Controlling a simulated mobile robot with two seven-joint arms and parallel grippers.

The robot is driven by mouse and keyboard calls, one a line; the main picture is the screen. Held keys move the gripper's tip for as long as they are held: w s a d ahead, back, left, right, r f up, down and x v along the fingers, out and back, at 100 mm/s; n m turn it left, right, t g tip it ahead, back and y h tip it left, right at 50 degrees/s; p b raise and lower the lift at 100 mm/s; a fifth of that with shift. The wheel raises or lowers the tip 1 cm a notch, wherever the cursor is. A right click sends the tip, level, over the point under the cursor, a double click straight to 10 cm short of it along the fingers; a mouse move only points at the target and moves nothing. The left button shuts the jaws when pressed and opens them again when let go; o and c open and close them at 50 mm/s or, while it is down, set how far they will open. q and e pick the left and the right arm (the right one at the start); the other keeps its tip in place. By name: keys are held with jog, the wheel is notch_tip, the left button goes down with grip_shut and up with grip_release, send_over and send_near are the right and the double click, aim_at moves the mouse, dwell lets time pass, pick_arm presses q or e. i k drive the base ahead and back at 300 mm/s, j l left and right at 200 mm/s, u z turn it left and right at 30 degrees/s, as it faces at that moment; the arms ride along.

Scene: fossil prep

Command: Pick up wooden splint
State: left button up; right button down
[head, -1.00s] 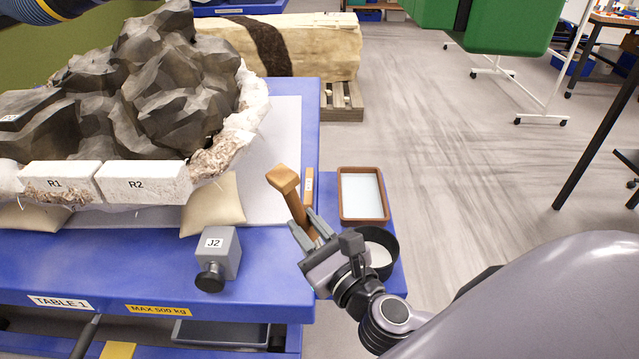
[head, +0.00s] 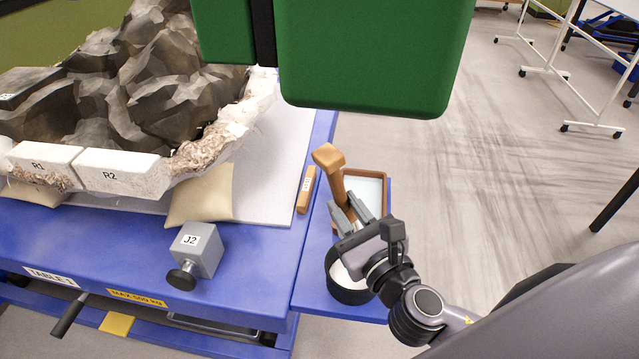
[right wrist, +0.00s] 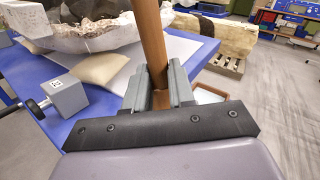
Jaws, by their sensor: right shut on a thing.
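My left gripper is not in view.
A labelled wooden bar (head: 307,190) lies on the table edge. A brown tray (head: 384,183) and black bowl (head: 346,290) stand on the side shelf. A grey J2 block (head: 197,250) and the jacketed fossil (head: 130,170) are left. Large green panels (head: 370,65) hang over the back.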

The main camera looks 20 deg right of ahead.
aim_at(305, 197)
jog(key=l, duration=0.75)
jog(key=i+l, duration=0.1)
jog(key=l, duration=0.65)
